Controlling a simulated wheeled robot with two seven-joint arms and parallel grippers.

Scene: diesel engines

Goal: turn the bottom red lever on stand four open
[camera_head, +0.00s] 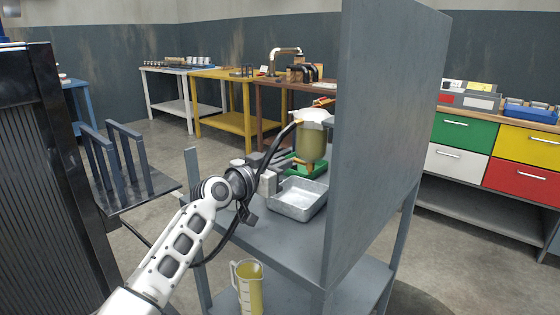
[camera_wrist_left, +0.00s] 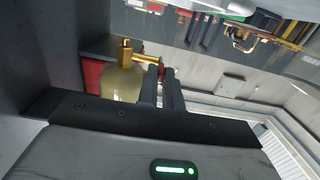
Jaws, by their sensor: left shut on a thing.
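My left gripper (camera_head: 284,167) is at the fuel filter on the grey stand. The filter has a cloudy yellow-green bowl (camera_head: 313,147) under a white head, with a brass-orange drain piece (camera_head: 309,169) below. In the left wrist view the two dark fingers (camera_wrist_left: 163,84) are close together beside the brass fitting (camera_wrist_left: 126,52) and bowl (camera_wrist_left: 122,84). They are shut on a small part with a reddish end (camera_wrist_left: 170,73), seemingly the bottom red lever, mostly hidden between them. An orange-red piece (camera_head: 323,102) shows on top of the filter. My right gripper is out of view.
A metal tray (camera_head: 297,207) sits on the stand under the bowl. A tall grey panel (camera_head: 385,130) bounds the stand on the right. A yellowish measuring jug (camera_head: 248,288) is on the lower shelf. A dark hose (camera_head: 273,150) arches by the gripper.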

